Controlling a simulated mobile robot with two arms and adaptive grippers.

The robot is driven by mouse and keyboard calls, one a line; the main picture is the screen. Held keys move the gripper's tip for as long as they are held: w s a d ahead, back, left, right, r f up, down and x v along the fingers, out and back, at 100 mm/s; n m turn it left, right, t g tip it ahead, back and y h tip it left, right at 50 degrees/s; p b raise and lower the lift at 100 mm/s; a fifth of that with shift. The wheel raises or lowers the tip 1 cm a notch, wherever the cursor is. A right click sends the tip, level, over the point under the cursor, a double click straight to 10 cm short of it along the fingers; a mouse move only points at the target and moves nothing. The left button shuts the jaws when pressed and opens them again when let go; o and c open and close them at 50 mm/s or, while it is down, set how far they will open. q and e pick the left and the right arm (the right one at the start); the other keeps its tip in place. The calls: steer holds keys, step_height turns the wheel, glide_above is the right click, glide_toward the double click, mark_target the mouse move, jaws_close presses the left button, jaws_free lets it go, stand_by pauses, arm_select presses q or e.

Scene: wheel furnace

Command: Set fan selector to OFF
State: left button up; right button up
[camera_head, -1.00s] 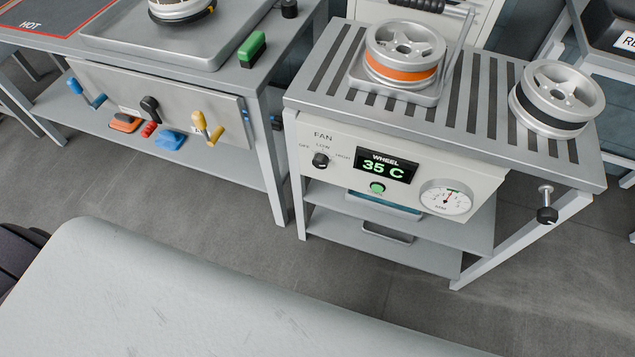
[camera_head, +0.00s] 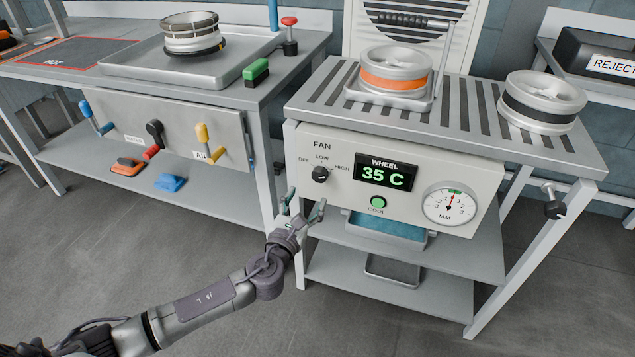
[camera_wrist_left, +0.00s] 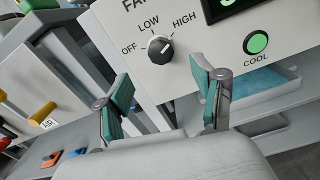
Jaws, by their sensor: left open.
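The fan selector (camera_head: 320,174) is a black round knob on the light panel, with OFF, LOW and HIGH printed around it. It also shows in the left wrist view (camera_wrist_left: 160,48), where its white pointer mark points up and right, toward HIGH. My left gripper (camera_head: 302,204) is open and empty, below and slightly left of the knob, and apart from it. In the left wrist view my open fingers (camera_wrist_left: 166,100) with teal pads stand either side of a gap below the knob. My right gripper is not in view.
A green COOL button (camera_head: 378,202) and a display reading 35 C (camera_head: 385,173) are right of the knob. A dial gauge (camera_head: 450,204) is farther right. Wheels stand on the slatted top (camera_head: 466,105). The lever panel (camera_head: 160,130) of another bench is at left.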

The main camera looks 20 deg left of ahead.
mark_target(318, 178)
arm_select(q)
steer(key=w+b, duration=0.1)
steer(key=w, duration=0.6)
steer(key=shift+w+d+f, duration=0.1)
steer(key=shift+w+d, duration=0.05)
steer(key=shift+w, duration=0.6)
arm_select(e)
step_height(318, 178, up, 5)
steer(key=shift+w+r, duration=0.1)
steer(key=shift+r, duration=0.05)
arm_select(q)
steer(key=c, duration=1.1)
